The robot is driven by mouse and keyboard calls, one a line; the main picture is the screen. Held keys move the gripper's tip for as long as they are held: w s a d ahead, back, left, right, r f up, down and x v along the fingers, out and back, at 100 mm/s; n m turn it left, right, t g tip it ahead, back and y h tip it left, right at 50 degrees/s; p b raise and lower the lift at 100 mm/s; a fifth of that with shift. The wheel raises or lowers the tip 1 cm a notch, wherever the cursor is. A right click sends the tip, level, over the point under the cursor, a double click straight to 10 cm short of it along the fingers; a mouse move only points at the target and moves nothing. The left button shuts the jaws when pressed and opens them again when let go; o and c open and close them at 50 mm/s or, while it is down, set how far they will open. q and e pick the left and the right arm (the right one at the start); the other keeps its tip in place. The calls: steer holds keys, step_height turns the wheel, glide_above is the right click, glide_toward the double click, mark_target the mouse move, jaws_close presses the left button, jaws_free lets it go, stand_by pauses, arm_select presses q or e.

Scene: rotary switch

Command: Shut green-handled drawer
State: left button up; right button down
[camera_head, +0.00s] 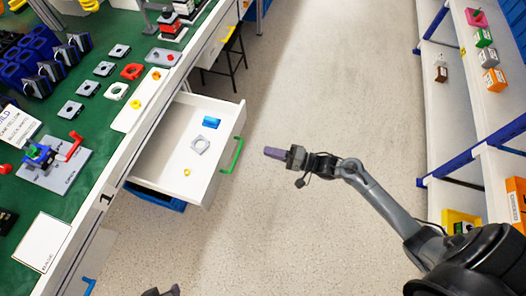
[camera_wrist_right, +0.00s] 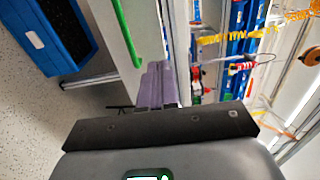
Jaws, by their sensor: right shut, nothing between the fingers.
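The white drawer (camera_head: 222,112) stands pulled out from under the green-topped workbench in the head view. Its green handle (camera_head: 232,155) is on the front face, and it also shows in the right wrist view (camera_wrist_right: 127,32). Inside lie a blue block (camera_head: 211,122), a grey square part (camera_head: 200,145) and a small yellow ring (camera_head: 186,172). My right gripper (camera_head: 272,153) is shut and empty, a short way right of the handle and apart from it. Its purple fingers show in the wrist view (camera_wrist_right: 157,82). My left gripper (camera_head: 163,292) barely shows at the bottom edge.
The workbench (camera_head: 50,210) on the left carries several small parts. A blue bin (camera_head: 158,199) is below the drawer. A stool (camera_head: 231,55) stands behind it. Shelves (camera_head: 475,95) line the right side. The floor (camera_head: 330,80) between is clear.

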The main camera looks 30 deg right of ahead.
steer(key=b, duration=0.4)
glide_toward(228, 140)
steer(key=x, duration=0.5)
steer(key=shift+a+f, duration=0.1)
steer(key=shift+a, duration=0.15)
steer(key=shift+w+a+b, duration=0.35)
steer(key=shift+w+a, duration=0.05)
steer(key=shift+w, duration=0.2)
steer(key=shift+w, duration=0.1)
